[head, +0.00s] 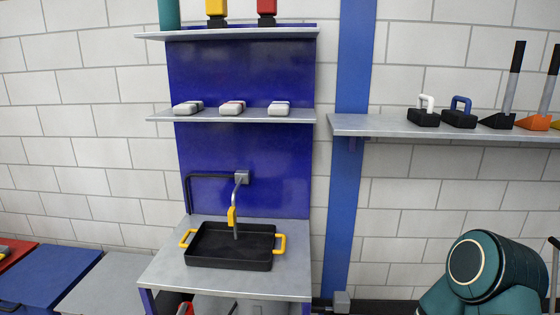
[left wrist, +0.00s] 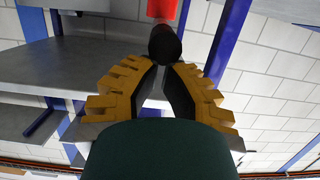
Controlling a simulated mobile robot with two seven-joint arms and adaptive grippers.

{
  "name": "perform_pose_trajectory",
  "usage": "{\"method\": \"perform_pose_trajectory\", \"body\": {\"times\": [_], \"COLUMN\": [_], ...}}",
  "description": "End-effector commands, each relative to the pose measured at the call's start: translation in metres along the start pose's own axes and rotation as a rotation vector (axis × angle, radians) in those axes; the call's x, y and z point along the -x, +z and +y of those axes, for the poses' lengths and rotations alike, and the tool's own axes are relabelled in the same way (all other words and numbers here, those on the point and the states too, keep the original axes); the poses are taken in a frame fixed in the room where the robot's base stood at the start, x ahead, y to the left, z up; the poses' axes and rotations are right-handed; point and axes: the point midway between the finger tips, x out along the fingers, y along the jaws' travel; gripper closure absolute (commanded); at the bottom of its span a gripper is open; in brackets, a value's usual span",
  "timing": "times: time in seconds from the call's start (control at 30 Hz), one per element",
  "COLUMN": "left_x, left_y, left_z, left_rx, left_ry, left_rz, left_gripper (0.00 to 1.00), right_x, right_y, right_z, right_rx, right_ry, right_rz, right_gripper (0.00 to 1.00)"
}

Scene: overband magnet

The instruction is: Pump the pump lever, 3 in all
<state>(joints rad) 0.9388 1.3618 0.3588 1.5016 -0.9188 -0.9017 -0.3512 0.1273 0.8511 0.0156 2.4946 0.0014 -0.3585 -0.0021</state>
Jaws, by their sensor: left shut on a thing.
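In the left wrist view my left gripper (left wrist: 165,68) has its yellow fingers shut on the dark rounded end of what looks like the pump lever (left wrist: 165,43). A red part (left wrist: 162,9) shows just beyond that end, at the top edge. The rest of the lever and its base are out of this view. My left gripper does not show in the head view, and my right gripper shows in neither view. A small red and black object (head: 186,308) is cut off at the bottom of the head view, and I cannot tell whether it belongs to the pump.
A black tray (head: 205,260) with yellow handles sits on a grey bench (head: 160,276) under a spout with a yellow part (head: 231,215). Shelves above hold small blocks (head: 231,108). A right shelf (head: 390,127) holds handled tools. A blue post (head: 350,150) stands between.

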Motion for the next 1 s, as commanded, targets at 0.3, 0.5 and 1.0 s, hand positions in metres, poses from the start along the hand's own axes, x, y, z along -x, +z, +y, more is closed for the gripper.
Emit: {"method": "perform_pose_trajectory", "body": {"times": [0.3,0.5,1.0], "left_x": [0.004,0.006,0.007], "left_y": [-0.015,-0.024,-0.031], "left_z": [0.0,0.0,0.0], "left_rx": [-0.001,0.0,0.0], "left_ry": [0.0,0.0,0.0], "left_rz": [-0.001,-0.001,-0.001], "left_gripper": [1.0,1.0,1.0], "right_x": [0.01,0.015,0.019], "right_y": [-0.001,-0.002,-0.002], "right_z": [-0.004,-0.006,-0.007], "right_rx": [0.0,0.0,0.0], "right_ry": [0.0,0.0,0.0], "right_rz": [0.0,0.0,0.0], "right_gripper": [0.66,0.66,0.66]}}
